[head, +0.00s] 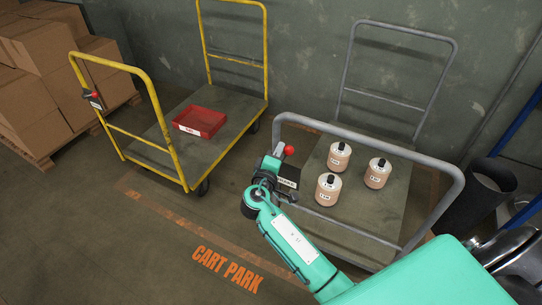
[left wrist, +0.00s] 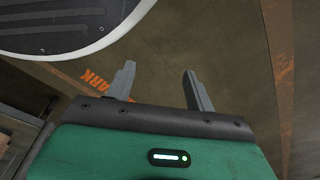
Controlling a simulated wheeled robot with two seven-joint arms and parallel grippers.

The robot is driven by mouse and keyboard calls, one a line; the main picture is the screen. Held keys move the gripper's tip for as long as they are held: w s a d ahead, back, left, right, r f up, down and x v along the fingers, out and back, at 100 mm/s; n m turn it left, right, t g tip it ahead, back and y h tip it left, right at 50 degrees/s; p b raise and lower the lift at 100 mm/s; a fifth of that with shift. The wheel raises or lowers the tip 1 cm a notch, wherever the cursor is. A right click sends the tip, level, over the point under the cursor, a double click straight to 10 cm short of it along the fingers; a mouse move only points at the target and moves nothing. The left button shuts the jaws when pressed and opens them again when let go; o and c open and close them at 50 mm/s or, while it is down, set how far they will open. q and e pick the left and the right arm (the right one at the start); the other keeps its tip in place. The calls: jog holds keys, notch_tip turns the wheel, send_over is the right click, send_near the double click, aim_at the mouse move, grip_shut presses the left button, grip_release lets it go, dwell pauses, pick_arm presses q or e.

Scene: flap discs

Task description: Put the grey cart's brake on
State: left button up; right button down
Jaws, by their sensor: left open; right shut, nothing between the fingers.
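The grey cart (head: 284,133) stands at the right in the head view, with a grey push bar on its near side. On the bar's left upright is a black labelled brake box (head: 288,182). The brake's red knob (head: 289,150) shows above the box. My right gripper (head: 275,160) is shut and empty, close beside the box and just left of the knob. I cannot tell whether it touches the lever, whose shaft is partly hidden. My left gripper (left wrist: 160,72) is open and empty over the floor in the left wrist view. It is not in the head view.
Cartons (head: 45,60) are stacked far left. A black bin (head: 480,190) stands right. Floor at lower left is clear.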

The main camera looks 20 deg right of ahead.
pick_arm(q)
jog(key=w+r+t+b, duration=0.25)
jog(key=r+b, duration=0.75)
jog(key=r, duration=1.5)
jog(key=w+d+f+t+h+b, duration=0.1)
jog(key=w+d+t+h+b, duration=0.25)
jog(key=d, duration=0.35)
jog(key=w+d+t+h+b, duration=0.3)
jog(key=d+t+b, duration=0.15)
jog(key=d, duration=0.25)
jog(key=w+a+r+t+b, duration=0.1)
jog(key=a+r+t+b, duration=0.1)
jog(key=r+t, duration=0.5)
jog(key=w+a+r+t+b, duration=0.1)
jog(key=a+r+t, duration=0.3)
jog(key=r, duration=0.9)
jog(key=shift+w+t+h+b, duration=0.35)
jog(key=shift+w+t, duration=0.25)
jog(key=shift+t, duration=0.95)
pick_arm(e)
jog(key=s+d+f+m+h, duration=0.1)
jog(key=s+d+f+m, duration=0.4)
jog(key=m, duration=0.5)
jog(key=shift+s+d+f+m+h, duration=0.15)
jog(key=shift+s+f+m+h, duration=0.25)
jog(key=shift+s+f, duration=0.45)
pick_arm(q)
jog(key=shift+a, duration=0.1)
pick_arm(e)
jog(key=shift+s+r, duration=0.15)
